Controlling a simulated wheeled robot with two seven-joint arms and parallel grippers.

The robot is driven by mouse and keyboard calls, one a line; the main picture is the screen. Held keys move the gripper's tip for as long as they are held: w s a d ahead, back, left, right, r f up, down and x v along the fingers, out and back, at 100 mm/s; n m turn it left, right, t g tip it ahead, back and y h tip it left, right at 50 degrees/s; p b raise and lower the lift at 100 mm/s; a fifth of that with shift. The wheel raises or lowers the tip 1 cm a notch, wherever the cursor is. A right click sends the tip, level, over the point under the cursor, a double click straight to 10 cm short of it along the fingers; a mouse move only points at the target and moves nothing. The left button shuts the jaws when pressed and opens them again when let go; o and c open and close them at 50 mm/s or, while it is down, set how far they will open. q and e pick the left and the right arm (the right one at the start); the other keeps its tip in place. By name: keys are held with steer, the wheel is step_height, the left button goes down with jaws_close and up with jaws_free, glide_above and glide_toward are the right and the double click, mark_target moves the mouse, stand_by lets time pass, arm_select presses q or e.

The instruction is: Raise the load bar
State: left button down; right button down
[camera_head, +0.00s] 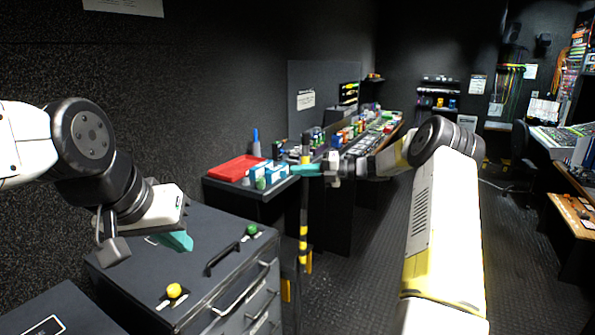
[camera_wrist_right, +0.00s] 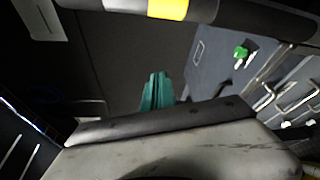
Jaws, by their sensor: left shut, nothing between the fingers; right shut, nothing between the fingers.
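The load bar (camera_head: 303,232) is a thin upright black pole with yellow bands in the head view, standing beside the grey drawer cabinet. It also crosses the top of the right wrist view with a yellow band (camera_wrist_right: 167,8). My right gripper (camera_head: 306,170) has teal fingers, shut and empty. They overlap the bar's upper part in the head view. In the right wrist view the shut fingertips (camera_wrist_right: 158,78) show apart from the bar, with a gap in the picture. My left gripper (camera_head: 178,241) is shut and empty over the cabinet top, away from the bar.
The drawer cabinet (camera_head: 205,262) has a yellow knob (camera_head: 174,290), a green knob (camera_head: 252,229) and handles. Behind is a bench with a red tray (camera_head: 236,168) and small items. Open floor (camera_head: 365,270) lies right of the bar. A console desk (camera_head: 565,145) stands at far right.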

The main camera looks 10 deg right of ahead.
steer(key=s+f+v, duration=0.1)
steer(key=v, duration=0.8)
steer(key=s+a+r+n+g+h, duration=0.1)
steer(key=s+a+r+n+h, duration=0.15)
steer(key=s+n, duration=0.35)
steer(key=s+a+r+n+g+h, duration=0.1)
steer(key=s+a+r+n+h, duration=0.1)
steer(key=s+a+n+h, duration=0.25)
steer(key=s+a+r+n+g+h, duration=0.1)
steer(key=s+a+r+n, duration=0.2)
steer(key=s+n, duration=0.45)
steer(key=s+d+n+t+h, duration=0.2)
steer(key=s+n+h, duration=0.1)
steer(key=s+n, duration=0.6)
steer(key=s+d+f+n+t+h, duration=0.1)
steer(key=s+d+n+t+h, duration=0.1)
steer(key=s+n, duration=0.7)
steer(key=shift+s+d+n+h, duration=0.3)
steer(key=shift+s+d+h, duration=0.15)
steer(key=shift+s, duration=1.55)
steer(key=shift+f, duration=0.15)
